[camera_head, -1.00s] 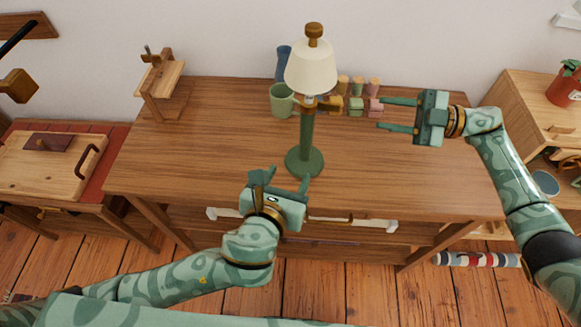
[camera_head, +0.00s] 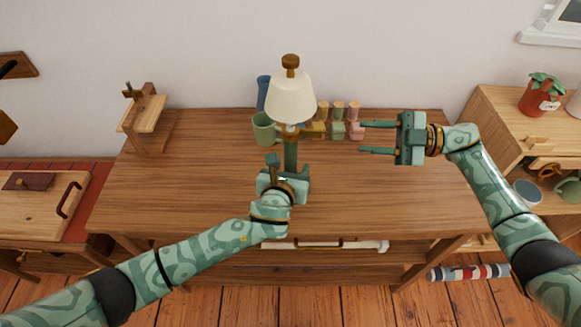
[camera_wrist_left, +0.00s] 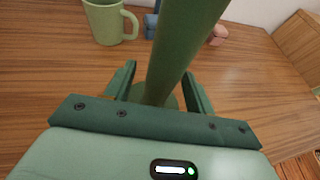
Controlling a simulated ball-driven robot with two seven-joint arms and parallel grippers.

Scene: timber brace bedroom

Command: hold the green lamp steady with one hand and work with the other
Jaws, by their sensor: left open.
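The green lamp (camera_head: 291,150) stands upright on the wooden desk, with a cream shade (camera_head: 290,97) and a brown knob on top. In the left wrist view, its green post (camera_wrist_left: 180,50) rises between the two fingers of my left gripper (camera_wrist_left: 160,88). My left gripper also shows in the head view (camera_head: 287,164), in front of the post and partly hiding the lamp's lower part. It is open around the post, with gaps on both sides. My right gripper (camera_head: 377,138) is open and empty above the desk, right of the lamp, its fingers pointing left.
A green mug (camera_head: 264,130) and a blue vase (camera_head: 263,92) stand behind the lamp at left. Several small coloured blocks (camera_head: 338,130) stand behind it at right. A wooden stand (camera_head: 143,115) is at the desk's back left. The desk's right side (camera_head: 410,190) is clear.

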